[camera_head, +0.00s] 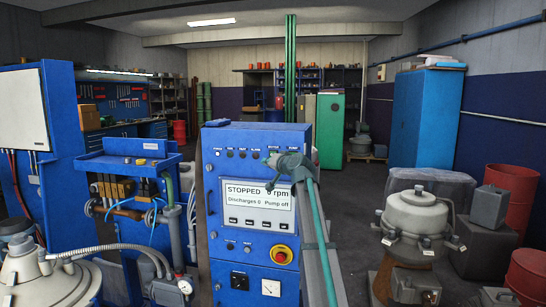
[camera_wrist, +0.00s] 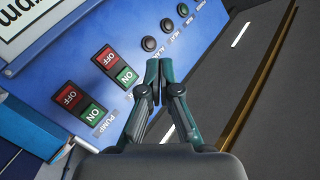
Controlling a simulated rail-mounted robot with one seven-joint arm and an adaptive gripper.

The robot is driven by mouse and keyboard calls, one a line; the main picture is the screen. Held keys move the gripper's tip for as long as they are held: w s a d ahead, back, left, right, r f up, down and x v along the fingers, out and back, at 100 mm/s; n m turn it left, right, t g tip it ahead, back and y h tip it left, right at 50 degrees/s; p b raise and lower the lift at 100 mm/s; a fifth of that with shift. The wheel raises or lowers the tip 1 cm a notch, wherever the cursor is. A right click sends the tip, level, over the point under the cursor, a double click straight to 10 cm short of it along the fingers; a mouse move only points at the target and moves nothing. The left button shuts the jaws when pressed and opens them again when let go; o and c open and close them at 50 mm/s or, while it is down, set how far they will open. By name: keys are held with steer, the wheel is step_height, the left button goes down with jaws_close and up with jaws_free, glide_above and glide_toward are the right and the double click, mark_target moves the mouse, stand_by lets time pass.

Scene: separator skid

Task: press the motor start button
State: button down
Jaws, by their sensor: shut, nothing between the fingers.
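The blue control cabinet (camera_head: 225,240) stands in the centre of the head view. Its display (camera_head: 240,200) reads STOPPED, 0 rpm, Discharges 0, Pump off. In the wrist view there are two red OFF and green ON button pairs. The ON button nearer my gripper (camera_wrist: 127,77) has its label hidden by my fingers; the other ON button (camera_wrist: 94,115) is labelled PUMP. My gripper (camera_wrist: 159,68) is shut and empty, its tips just right of the nearer ON button. I cannot tell whether they touch the panel. In the head view my arm covers the cabinet's upper right.
A red emergency stop knob (camera_head: 281,255) sits lower on the cabinet. Several round lamps or knobs (camera_wrist: 149,43) run along the panel beyond my fingertips. A separator machine (camera_head: 418,220) stands at right. Dark floor is open behind the cabinet.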

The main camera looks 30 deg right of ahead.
steer(key=b, duration=0.1)
glide_toward(267, 156)
steer(key=w+a, duration=0.2)
steer(key=w, duration=0.1)
steer(key=shift+w+d+f+b, duration=0.2)
steer(key=shift+w+d+b, duration=0.05)
steer(key=shift+w+b, duration=0.1)
steer(key=shift+w+d, duration=0.1)
steer(key=shift+w, duration=0.05)
stand_by(1.3)
steer(key=shift+w+d+b, duration=0.15)
steer(key=shift+b, duration=0.15)
steer(key=shift+w+d+b, duration=0.25)
steer(key=shift+w+b, duration=0.05)
stand_by(1.0)
steer(key=shift+s+a, duration=0.5)
steer(key=shift+s, duration=0.1)
steer(key=shift+s, duration=0.1)
